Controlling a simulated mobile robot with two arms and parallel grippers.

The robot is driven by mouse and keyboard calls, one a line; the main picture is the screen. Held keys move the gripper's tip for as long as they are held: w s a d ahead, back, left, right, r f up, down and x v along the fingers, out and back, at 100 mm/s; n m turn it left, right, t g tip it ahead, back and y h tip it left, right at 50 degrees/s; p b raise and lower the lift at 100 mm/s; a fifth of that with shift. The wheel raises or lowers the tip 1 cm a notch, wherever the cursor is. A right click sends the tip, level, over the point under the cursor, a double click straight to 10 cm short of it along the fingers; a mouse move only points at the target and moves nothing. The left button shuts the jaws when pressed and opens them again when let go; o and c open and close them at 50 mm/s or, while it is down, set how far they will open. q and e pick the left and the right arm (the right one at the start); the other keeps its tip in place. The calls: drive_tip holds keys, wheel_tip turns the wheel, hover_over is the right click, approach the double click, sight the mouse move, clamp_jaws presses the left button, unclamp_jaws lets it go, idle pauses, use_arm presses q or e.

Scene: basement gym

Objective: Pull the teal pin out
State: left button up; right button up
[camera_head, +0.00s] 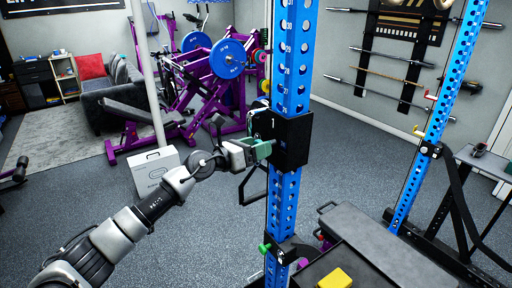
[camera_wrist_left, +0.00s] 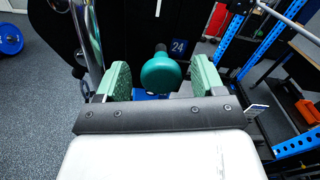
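The teal pin (camera_wrist_left: 162,75) shows its rounded knob in the left wrist view, on a dark shaft in front of a black bracket (camera_wrist_left: 120,32). My left gripper (camera_wrist_left: 161,78) is open, with one green finger on each side of the knob and a narrow gap on both sides. In the head view my left gripper (camera_head: 261,150) is at the left side of the black bracket (camera_head: 292,139) on the blue upright (camera_head: 291,60). The teal pin cannot be made out there. My right gripper is not in view.
A bright green knob (camera_head: 264,247) sits lower on the same upright. A grey bench (camera_head: 370,255) and a yellow block (camera_head: 335,279) are at lower right. A second blue upright (camera_head: 438,110) stands to the right. A white box (camera_head: 154,167) is on the floor behind my left arm.

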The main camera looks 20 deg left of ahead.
use_arm(q)
drive_tip(key=b+v, duration=0.4)
drive_tip(key=v, duration=0.6)
drive_tip(key=shift+s+a, duration=0.25)
drive_tip(key=shift+s, duration=0.05)
drive_tip(key=shift+f, duration=0.1)
